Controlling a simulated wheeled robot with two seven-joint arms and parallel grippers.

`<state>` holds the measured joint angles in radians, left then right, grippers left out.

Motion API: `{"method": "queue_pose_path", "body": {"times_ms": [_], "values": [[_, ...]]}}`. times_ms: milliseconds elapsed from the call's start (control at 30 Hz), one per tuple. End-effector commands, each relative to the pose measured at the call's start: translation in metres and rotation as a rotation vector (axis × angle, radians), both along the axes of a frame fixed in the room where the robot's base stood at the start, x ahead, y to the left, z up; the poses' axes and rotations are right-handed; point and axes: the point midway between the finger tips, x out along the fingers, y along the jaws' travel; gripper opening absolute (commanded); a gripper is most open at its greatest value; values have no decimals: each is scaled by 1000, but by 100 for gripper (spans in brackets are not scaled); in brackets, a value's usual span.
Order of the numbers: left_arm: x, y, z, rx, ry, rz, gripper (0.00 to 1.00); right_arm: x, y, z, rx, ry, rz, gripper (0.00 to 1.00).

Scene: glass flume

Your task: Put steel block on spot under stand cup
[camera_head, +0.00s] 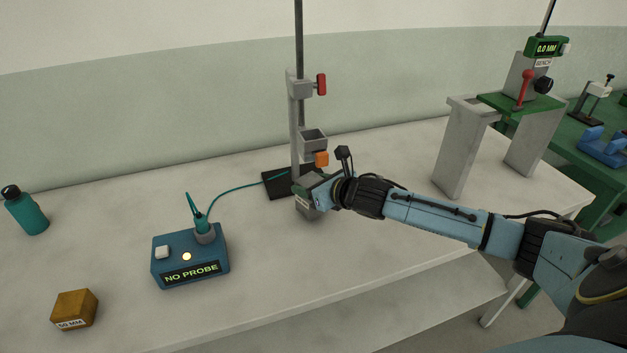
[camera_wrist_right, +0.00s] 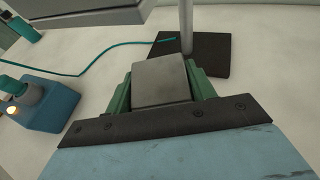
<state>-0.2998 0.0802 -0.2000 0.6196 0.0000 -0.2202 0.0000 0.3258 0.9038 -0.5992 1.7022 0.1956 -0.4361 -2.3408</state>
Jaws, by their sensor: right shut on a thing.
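The steel block (camera_head: 308,211) is a grey cube with a label on its front. My right gripper (camera_head: 318,190) is shut on it in front of the stand. In the right wrist view the steel block (camera_wrist_right: 160,80) sits between the green fingers of my right gripper (camera_wrist_right: 160,88). The stand has a black base (camera_head: 275,183), an upright pole and a grey cup (camera_head: 314,139) held above the block. In the wrist view the stand's base (camera_wrist_right: 210,52) lies just beyond the block. I cannot tell whether the block touches the table. My left gripper is out of view.
A blue meter box (camera_head: 190,262) reading NO PROBE stands to the left, with a teal probe (camera_head: 198,216) and cable running to the stand. A brass-coloured 50 MM block (camera_head: 74,310) and a teal bottle (camera_head: 26,211) are farther left. A grey bench gauge (camera_head: 468,140) stands at right.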

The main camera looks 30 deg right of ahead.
Motion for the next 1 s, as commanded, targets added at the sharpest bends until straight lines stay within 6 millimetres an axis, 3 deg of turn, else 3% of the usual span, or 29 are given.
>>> {"method": "queue_pose_path", "body": {"times_ms": [133,467,500,667,1000], "values": [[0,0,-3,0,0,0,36,1,0,-12,2,-9,0,0],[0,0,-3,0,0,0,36,2,0,-13,0,-11,2,0],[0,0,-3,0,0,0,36,0,0,-18,-1,-1,0,57],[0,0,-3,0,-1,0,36,0,0,-17,0,0,0,76],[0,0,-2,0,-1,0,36,-2,-1,-15,0,0,-1,76]]}}
